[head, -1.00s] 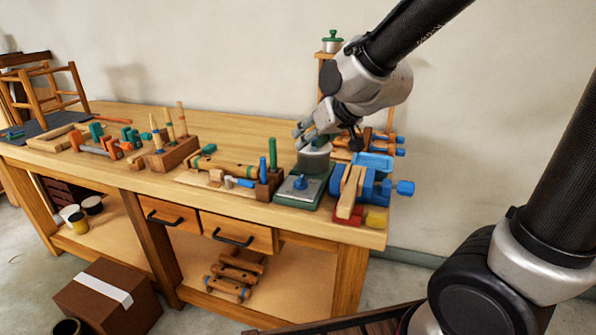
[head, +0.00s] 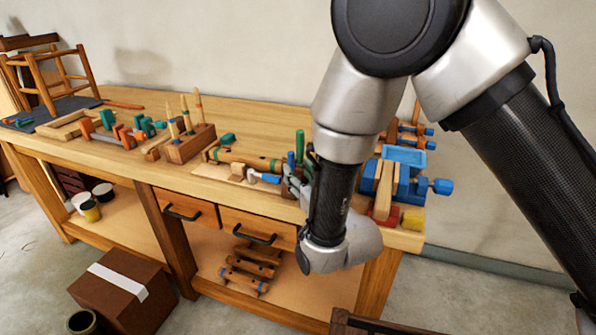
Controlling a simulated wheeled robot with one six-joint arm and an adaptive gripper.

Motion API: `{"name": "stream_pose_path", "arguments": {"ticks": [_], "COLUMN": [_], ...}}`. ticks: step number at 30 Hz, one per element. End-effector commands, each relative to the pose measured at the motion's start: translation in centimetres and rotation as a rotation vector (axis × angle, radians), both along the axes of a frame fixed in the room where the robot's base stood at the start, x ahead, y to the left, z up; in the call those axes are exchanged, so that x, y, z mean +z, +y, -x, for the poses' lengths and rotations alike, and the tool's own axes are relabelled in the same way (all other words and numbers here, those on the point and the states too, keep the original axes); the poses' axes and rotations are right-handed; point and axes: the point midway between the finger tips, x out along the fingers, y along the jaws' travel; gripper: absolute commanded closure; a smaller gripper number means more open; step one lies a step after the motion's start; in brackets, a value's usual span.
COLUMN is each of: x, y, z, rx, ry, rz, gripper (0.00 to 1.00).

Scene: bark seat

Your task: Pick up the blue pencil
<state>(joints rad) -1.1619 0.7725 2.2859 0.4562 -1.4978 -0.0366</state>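The blue pencil (head: 291,161) stands upright beside a taller green pencil (head: 300,145) near the right end of the workbench. Their holder is mostly hidden behind my arm and gripper. My gripper (head: 297,182) is just below and beside the visible part of the blue pencil, at the bench's front side. My arm covers most of it, and only some grey finger parts show. I cannot tell whether the fingers touch the pencil or are open or shut.
A blue vise (head: 405,185) stands right of my arm, with a yellow block (head: 412,220) by it. A wooden block with several pencils (head: 188,146) and clamps (head: 105,128) stand left. A cardboard box (head: 118,290) is on the floor.

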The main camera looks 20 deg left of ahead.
Motion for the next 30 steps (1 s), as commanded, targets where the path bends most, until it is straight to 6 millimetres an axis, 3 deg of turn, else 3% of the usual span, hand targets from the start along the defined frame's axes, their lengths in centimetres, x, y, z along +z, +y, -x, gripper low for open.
{"name": "stream_pose_path", "arguments": {"ticks": [9,18,24,30], "x": [0.3,0.4,0.4,0.4], "y": [3.0,3.4,3.4,3.4], "z": [-3.5,-4.0,-4.0,-4.0], "rx": [-0.001,0.001,0.000,0.000], "ry": [0.001,0.002,0.002,0.002], "rz": [0.001,0.001,0.001,0.001], "gripper": [0.60,0.60,0.95,0.98]}}
